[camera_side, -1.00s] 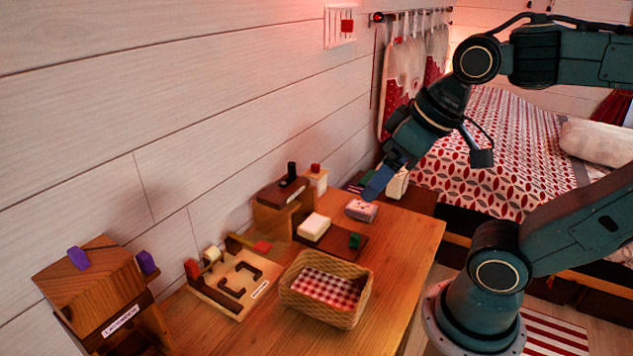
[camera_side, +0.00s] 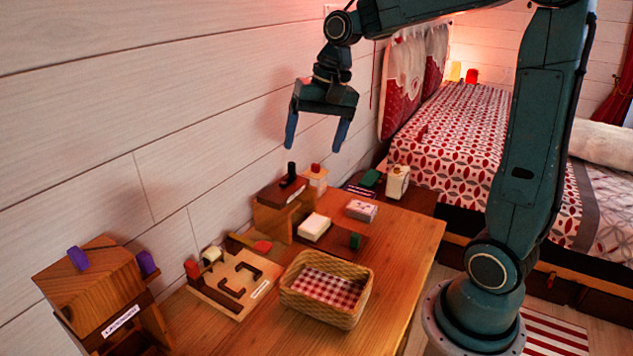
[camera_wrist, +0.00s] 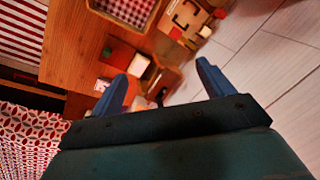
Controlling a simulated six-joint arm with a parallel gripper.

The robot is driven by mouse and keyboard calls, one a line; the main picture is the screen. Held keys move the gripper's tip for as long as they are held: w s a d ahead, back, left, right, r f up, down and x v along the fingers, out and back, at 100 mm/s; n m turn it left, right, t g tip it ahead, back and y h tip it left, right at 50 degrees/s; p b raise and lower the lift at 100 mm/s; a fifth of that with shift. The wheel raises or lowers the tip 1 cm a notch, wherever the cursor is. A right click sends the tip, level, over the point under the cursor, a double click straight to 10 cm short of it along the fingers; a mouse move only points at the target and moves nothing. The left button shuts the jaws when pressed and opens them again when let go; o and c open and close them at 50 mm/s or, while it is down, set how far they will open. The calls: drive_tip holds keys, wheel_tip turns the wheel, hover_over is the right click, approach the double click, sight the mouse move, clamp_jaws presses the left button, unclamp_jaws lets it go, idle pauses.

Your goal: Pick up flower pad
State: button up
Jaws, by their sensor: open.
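The flower pad (camera_side: 361,210), a small pale block with a pinkish pattern on top, lies flat on the wooden table towards its far end. In the wrist view a small pale shape beside the left finger (camera_wrist: 102,85) appears to be this pad, partly cut off by the finger. My gripper (camera_side: 313,148) is open and empty, fingers pointing down, high above the table and to the left of the pad in the side view. Both spread fingers also show in the wrist view (camera_wrist: 162,68).
A white pad (camera_side: 314,226) and a green block (camera_side: 355,241) sit on a dark tray near the flower pad. A wooden stand (camera_side: 283,205) with a dark top is left of them. A checked-cloth basket (camera_side: 327,288) is in front. The table's right side is clear.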

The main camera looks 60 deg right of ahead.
drive_tip(key=w+d+f+m+g+y, duration=0.1)
drive_tip(key=w+d+f+m, duration=0.3)
drive_tip(key=d+f, duration=0.6)
drive_tip(key=w+d+f+m+g+y, duration=0.1)
drive_tip(key=w+d+f+m, duration=0.3)
drive_tip(key=d+f, duration=0.6)
drive_tip(key=shift+w+m+y, duration=0.15)
drive_tip(key=shift+m+y, duration=0.45)
drive_tip(key=shift+m, duration=0.4)
drive_tip(key=shift+f, duration=0.15)
hover_over(314, 223)
drive_tip(key=d, duration=0.3)
drive_tip(key=shift+a+f, duration=0.15)
drive_tip(key=shift+f, duration=3.8)
drive_tip(key=shift+f, duration=0.1)
drive_tip(key=shift+x, duration=2.45)
drive_tip(key=shift+c, duration=0.2)
drive_tip(key=c, duration=1)
